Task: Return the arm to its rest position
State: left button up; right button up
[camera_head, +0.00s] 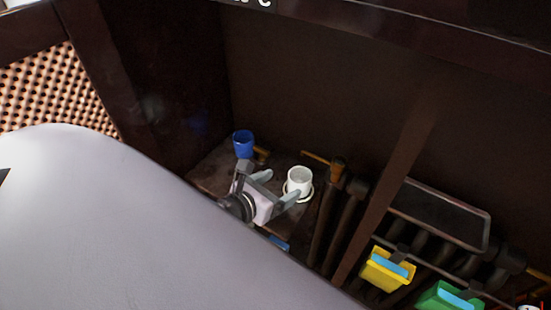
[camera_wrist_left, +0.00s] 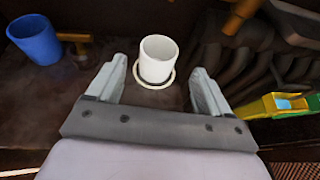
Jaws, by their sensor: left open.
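My left gripper (camera_head: 274,188) reaches in from the left in the head view, with its forearm filling the lower left. In the left wrist view the gripper (camera_wrist_left: 160,80) is open, its two fingers apart and nothing clamped between them. A white cup (camera_head: 300,180) stands upright on a saucer (camera_head: 309,195) just beyond the fingertips. In the wrist view the white cup (camera_wrist_left: 158,58) sits on the saucer's pale rim (camera_wrist_left: 153,86), framed between the fingers. My right gripper is not in view.
A blue cup (camera_head: 243,144) stands left of the white cup on the dark brown surface. Dark pipes (camera_head: 333,212) and a slanted post are to the right. A yellow container (camera_head: 386,270), a green container (camera_head: 447,296) and a dark tray (camera_head: 440,213) sit at the right.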

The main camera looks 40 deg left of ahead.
pick_arm(q)
jog(key=shift+s+r, duration=0.15)
jog(key=shift+s, duration=0.15)
dwell(0.5)
jog(key=s+n, duration=0.1)
jog(key=n, duration=0.3)
jog(key=s+n+g+y, duration=0.1)
jog(key=n, duration=0.3)
jog(key=s+n+g+y, duration=0.1)
jog(key=n, duration=0.3)
jog(key=shift+s+a+f+n, duration=0.2)
jog(key=shift+s+f+n, duration=0.05)
jog(key=shift+f+n, duration=0.05)
jog(key=s+d+f+n+g+h, duration=0.15)
jog(key=s+n+g, duration=0.25)
jog(key=s+n, duration=0.5)
jog(key=s+d+n+g, duration=0.2)
jog(key=s+n+g, duration=0.2)
jog(key=n, duration=0.9)
jog(key=w+d+f+t+h, duration=0.2)
jog(key=w+d+f+t, duration=0.2)
jog(key=w+f+t, duration=0.2)
notch_tip(320, 180, up, 11)
jog(key=a+t+p, duration=0.1)
jog(key=p, duration=1.2)
jog(key=shift+p, duration=0.35)
